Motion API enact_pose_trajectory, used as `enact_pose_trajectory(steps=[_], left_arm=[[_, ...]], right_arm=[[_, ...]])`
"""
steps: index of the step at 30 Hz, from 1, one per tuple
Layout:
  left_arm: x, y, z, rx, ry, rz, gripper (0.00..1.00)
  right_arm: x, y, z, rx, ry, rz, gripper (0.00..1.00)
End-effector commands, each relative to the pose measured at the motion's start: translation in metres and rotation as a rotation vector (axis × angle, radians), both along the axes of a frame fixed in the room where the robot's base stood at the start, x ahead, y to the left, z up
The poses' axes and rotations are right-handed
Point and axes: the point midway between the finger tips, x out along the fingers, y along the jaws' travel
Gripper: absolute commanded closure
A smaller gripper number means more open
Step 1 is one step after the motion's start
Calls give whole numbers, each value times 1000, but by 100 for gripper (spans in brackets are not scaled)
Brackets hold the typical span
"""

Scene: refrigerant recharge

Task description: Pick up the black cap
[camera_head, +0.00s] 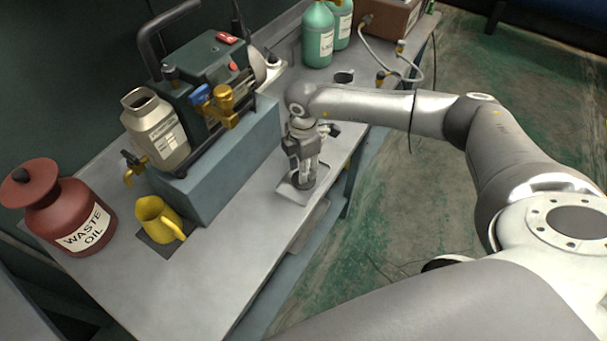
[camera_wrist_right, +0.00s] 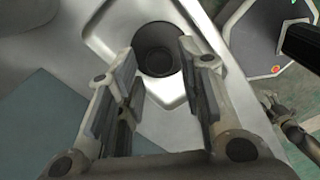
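A black round cap (camera_wrist_right: 157,47) with a dark hollow centre sits in a shallow grey metal tray (camera_wrist_right: 100,38) in the right wrist view. My right gripper (camera_wrist_right: 158,62) is open, with one finger on each side of the cap in this view. A gap shows between the fingers and the cap, and I cannot tell whether the tips reach down around it. In the head view my right gripper (camera_head: 305,172) points down over the tray (camera_head: 290,193) near the table's front edge; the cap is mostly hidden there. My left gripper is not in view.
A vacuum pump (camera_head: 205,75) stands on a blue-grey block (camera_head: 215,165) left of the gripper. A metal canister (camera_head: 156,130), yellow jug (camera_head: 158,218) and red waste oil can (camera_head: 72,215) stand further left. Green bottles (camera_head: 318,38) and a small black round item (camera_head: 343,77) are behind.

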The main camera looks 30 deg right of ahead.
Motion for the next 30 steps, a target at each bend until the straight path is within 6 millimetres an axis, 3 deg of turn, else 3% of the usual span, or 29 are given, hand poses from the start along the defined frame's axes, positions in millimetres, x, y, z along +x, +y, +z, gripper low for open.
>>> enact_pose_trajectory(steps=[5, 13, 21, 30], left_arm=[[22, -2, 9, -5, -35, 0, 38], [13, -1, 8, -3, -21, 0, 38], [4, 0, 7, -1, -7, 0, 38], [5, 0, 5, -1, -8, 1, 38]], right_arm=[[0, 1, -20, 0, 0, -1, 65], [0, 1, -24, 1, -1, 0, 65], [0, 1, -24, 1, -1, 0, 97], [0, 1, -22, 1, -2, 0, 100]])
